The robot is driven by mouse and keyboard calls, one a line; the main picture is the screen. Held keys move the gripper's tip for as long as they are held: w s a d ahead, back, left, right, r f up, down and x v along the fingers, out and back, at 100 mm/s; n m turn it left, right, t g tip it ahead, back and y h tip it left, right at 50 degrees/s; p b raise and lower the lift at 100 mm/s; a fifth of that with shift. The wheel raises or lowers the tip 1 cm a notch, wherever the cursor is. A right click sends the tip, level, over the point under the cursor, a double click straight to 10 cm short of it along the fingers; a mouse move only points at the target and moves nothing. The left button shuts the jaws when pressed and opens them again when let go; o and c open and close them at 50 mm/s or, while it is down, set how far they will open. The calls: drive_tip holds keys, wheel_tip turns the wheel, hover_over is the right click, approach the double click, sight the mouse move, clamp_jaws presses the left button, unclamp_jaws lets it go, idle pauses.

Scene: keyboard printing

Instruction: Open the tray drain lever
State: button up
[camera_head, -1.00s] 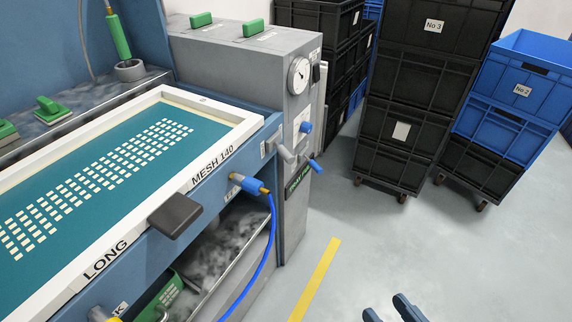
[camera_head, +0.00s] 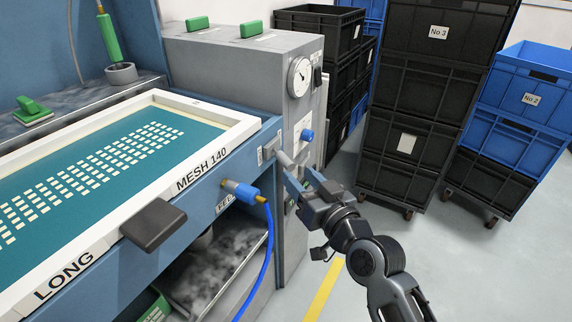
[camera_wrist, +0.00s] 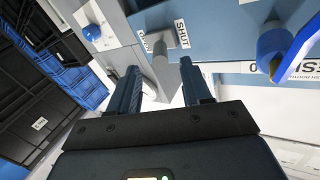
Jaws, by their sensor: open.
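A grey lever (camera_head: 284,158) sticks out from the right end of the blue press frame, by a small plate. In the wrist view the lever (camera_wrist: 162,68) hangs between my two fingers, beside a white label (camera_wrist: 182,33) reading "SHUT"; a second label (camera_wrist: 143,42) is too small to read surely. My gripper (camera_head: 301,178) is open, just in front of and below the lever. In the wrist view my gripper (camera_wrist: 160,75) has one finger on each side of the lever, with gaps showing. Whether the fingers reach the lever's depth is unclear.
A blue knob (camera_head: 307,135) and a gauge (camera_head: 300,76) sit on the grey cabinet close by. A blue hose (camera_head: 268,250) hangs from a fitting left of my gripper. A black handle (camera_head: 153,225) juts from the screen frame. Stacked black crates (camera_head: 415,100) stand right.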

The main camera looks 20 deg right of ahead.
sight(291, 168)
drive_tip(key=w, duration=0.6)
drive_tip(key=shift+w+a, duration=0.4)
clamp_jaws()
idle(0.4)
